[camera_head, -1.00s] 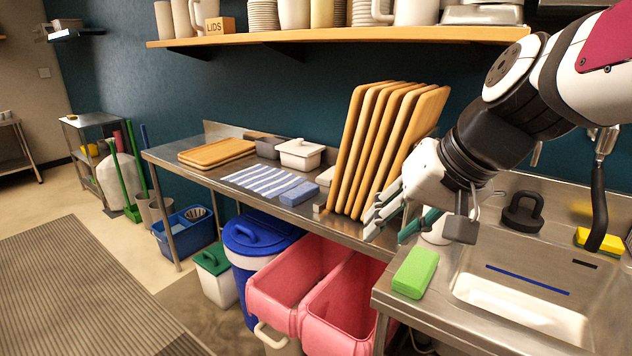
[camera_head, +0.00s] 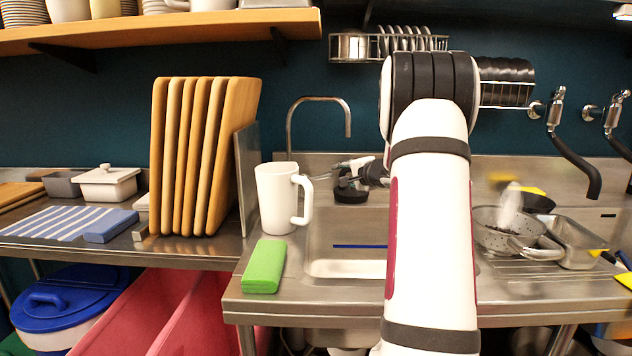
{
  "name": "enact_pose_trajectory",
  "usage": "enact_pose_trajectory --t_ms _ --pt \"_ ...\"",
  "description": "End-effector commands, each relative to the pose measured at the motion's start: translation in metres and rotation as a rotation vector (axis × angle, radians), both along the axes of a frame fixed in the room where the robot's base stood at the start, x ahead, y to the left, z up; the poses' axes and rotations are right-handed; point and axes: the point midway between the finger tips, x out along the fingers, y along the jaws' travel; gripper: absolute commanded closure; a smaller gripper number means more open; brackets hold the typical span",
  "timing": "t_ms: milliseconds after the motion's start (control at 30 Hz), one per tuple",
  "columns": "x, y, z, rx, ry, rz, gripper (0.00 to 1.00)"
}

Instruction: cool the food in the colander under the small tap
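The grey perforated colander (camera_head: 487,240) sits at the right of my arm, on the ribbed steel drainboard. Dark food (camera_head: 499,230) shows inside it, and a whitish, steam-like blur rises above it. A thin gooseneck tap (camera_head: 318,98) stands behind the left part of the sink (camera_head: 345,268), its spout pointing down. My gripper (camera_head: 345,178) is over the back of the sink, just right of the white mug and away from the colander. It is small and partly hidden by my arm; I cannot tell if its fingers are open.
A white mug (camera_head: 276,200) and a green sponge (camera_head: 264,267) are on the counter left of the sink. A metal pan (camera_head: 575,240) is right of the colander. Black-hosed taps (camera_head: 575,160) hang at the right. Upright wooden boards (camera_head: 200,155) stand at left. My arm covers the sink's right part.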

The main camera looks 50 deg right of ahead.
Motion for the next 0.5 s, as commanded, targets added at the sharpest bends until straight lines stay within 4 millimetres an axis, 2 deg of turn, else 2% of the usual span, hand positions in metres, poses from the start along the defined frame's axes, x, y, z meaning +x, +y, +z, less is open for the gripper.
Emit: enact_pose_trajectory --t_ms 167,500 --pt "0.014 -0.008 -0.006 0.006 -0.006 -0.007 0.63" --pt "0.072 -0.029 -0.025 0.005 -0.006 -0.005 0.63"
